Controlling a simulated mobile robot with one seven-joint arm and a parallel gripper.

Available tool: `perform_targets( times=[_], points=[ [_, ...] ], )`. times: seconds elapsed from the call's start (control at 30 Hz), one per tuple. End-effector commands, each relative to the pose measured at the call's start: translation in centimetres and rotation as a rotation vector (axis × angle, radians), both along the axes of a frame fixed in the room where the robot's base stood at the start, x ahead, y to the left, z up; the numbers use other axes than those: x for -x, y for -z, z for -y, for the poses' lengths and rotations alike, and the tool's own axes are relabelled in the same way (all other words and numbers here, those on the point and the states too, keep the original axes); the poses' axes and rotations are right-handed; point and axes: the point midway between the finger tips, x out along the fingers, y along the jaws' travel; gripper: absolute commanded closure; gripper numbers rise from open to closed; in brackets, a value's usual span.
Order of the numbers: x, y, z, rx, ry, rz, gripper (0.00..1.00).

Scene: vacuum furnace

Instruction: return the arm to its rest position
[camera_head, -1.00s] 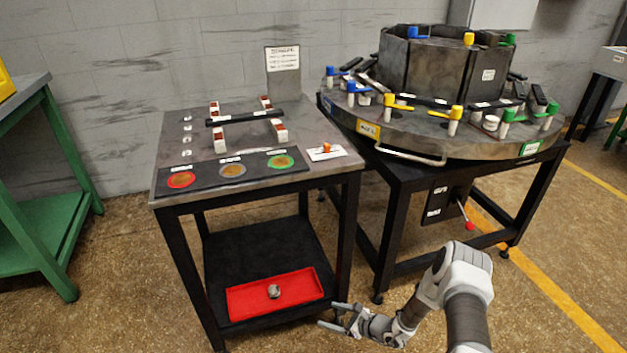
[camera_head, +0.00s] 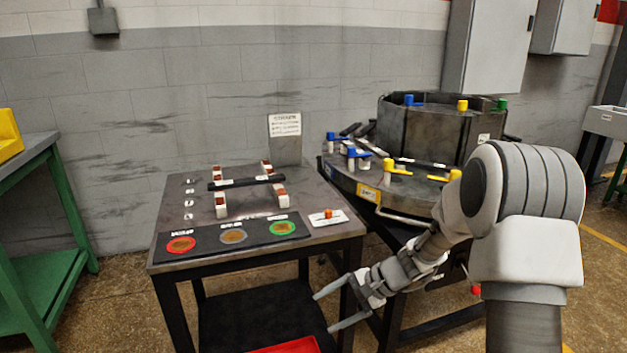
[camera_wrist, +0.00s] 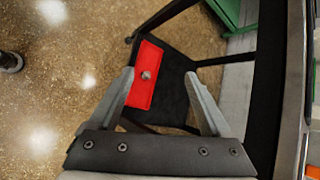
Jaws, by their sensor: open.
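My gripper (camera_head: 326,309) is open and empty in the head view, beside the front right leg of the staging table and below its top. My arm reaches in from the right and hides part of the round furnace table. In the wrist view my gripper (camera_wrist: 165,92) has its two fingers spread wide, with nothing between them at close range. Beyond them, lower down, the red tray (camera_wrist: 137,97) lies on the black shelf with a small grey metal piece (camera_wrist: 146,75) in it. The tray's edge also shows at the bottom of the head view (camera_head: 290,346).
The staging table (camera_head: 167,250) holds a black bar on brick-and-white supports, three coloured discs and a small card with an orange piece. The round furnace table (camera_head: 345,175) stands close on the right. A green bench (camera_head: 45,270) is at the left. Floor is open between.

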Motion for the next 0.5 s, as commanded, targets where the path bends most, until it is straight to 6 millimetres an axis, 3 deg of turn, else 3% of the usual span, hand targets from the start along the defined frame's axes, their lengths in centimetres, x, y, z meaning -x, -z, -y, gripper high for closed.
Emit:
perform_targets(
  times=[0.1, 0.5],
  points=[
    [2.1, -3.8, 0.2, 0.085, -0.09, 0.072, 0.18],
    [10.4, -12.9, 2.2, 0.384, -0.344, 0.284, 0.18]
  ],
)
